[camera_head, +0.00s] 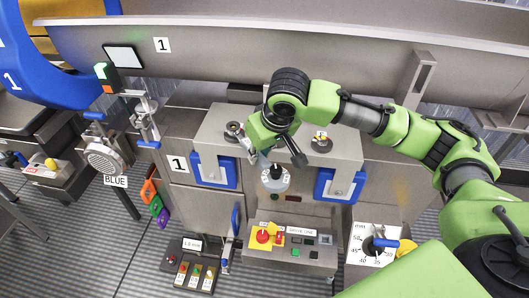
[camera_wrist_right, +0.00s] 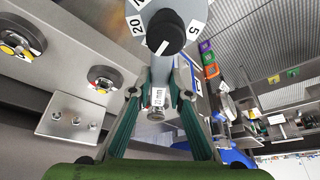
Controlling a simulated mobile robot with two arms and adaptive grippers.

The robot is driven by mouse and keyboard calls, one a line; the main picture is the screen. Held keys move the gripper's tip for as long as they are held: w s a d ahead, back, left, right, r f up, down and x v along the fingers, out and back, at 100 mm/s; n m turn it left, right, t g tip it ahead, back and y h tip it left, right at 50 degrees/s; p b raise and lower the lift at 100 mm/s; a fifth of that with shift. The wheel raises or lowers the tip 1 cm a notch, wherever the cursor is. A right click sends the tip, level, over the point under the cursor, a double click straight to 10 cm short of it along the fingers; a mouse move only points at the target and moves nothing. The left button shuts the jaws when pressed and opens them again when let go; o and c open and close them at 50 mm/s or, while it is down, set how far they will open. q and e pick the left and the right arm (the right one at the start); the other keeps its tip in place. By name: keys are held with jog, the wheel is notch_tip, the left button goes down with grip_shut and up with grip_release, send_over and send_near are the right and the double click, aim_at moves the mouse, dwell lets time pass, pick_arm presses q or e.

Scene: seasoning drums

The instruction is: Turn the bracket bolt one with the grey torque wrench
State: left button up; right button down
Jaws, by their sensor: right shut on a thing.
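My right gripper (camera_head: 268,150) is in front of the steel cabinet, below the trough. In the right wrist view its fingers (camera_wrist_right: 160,92) are shut on a grey tool, which I take for the torque wrench (camera_wrist_right: 158,67). In the right wrist view a metal bracket plate (camera_wrist_right: 68,136) with small bolts (camera_wrist_right: 57,115) lies left of the fingers, apart from the tool. Which bolt is number one cannot be read. My left gripper is not in view.
Two round dark knobs (camera_head: 235,130) (camera_head: 321,141) sit on the cabinet's top. Blue latches (camera_head: 223,172) (camera_head: 342,186) flank the dial. A control panel (camera_head: 287,240) with a red button stands below. A dial box (camera_head: 374,243) is at right. The grated floor is clear at lower left.

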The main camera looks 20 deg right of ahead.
jog(key=shift+a+r+p, duration=0.15)
jog(key=shift+a+p, duration=0.1)
jog(key=shift+p, duration=0.15)
jog(key=a+m+p, duration=0.1)
jog(key=a+m+h+p, duration=0.1)
jog(key=a+m+p, duration=0.2)
jog(key=a+p, duration=0.1)
jog(key=shift+w+a+m+h, duration=0.15)
jog(key=shift+w+m+h, duration=0.15)
jog(key=shift+h, duration=0.1)
jog(key=shift+p, duration=0.5)
